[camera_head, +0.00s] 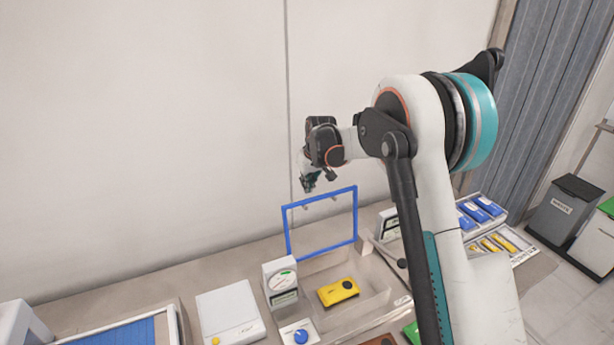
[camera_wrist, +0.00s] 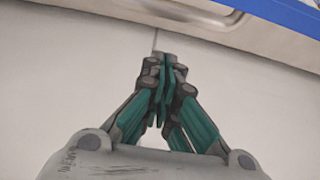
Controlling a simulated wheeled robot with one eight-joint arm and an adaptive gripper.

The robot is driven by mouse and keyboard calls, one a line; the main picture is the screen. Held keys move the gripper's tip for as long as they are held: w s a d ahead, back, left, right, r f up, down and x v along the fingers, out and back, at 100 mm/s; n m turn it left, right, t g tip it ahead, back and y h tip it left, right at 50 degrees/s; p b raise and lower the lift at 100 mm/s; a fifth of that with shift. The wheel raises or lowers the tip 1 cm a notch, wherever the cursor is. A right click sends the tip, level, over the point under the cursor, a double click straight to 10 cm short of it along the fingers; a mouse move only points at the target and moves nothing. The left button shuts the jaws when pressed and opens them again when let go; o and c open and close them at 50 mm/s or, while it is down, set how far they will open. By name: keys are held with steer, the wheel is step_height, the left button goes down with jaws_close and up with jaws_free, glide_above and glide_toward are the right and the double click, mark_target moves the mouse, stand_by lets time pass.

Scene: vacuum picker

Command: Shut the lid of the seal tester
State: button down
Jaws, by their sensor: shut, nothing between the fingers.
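The seal tester is a clear box (camera_head: 375,303) on the bench, with a yellow device (camera_head: 338,291) inside it. Its blue-framed clear lid (camera_head: 286,235) stands open, roughly upright, at the back of the box. My gripper (camera_head: 309,184) is up by the wall, just above the lid's top edge, and looks apart from it. In the wrist view my gripper (camera_wrist: 166,64) has its teal fingers together with nothing between them. A strip of the blue frame (camera_wrist: 290,18) crosses the top right corner there.
A white gauge unit (camera_head: 281,283) stands left of the box, with a blue knob (camera_head: 300,336) in front. A white box (camera_head: 229,317) sits further left. Trays of blue and yellow items (camera_head: 492,243) lie at the right. The wall is close behind the bench.

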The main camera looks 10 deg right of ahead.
steer(key=s, duration=0.3)
steer(key=shift+d+r, duration=0.1)
steer(key=shift+d, duration=0.3)
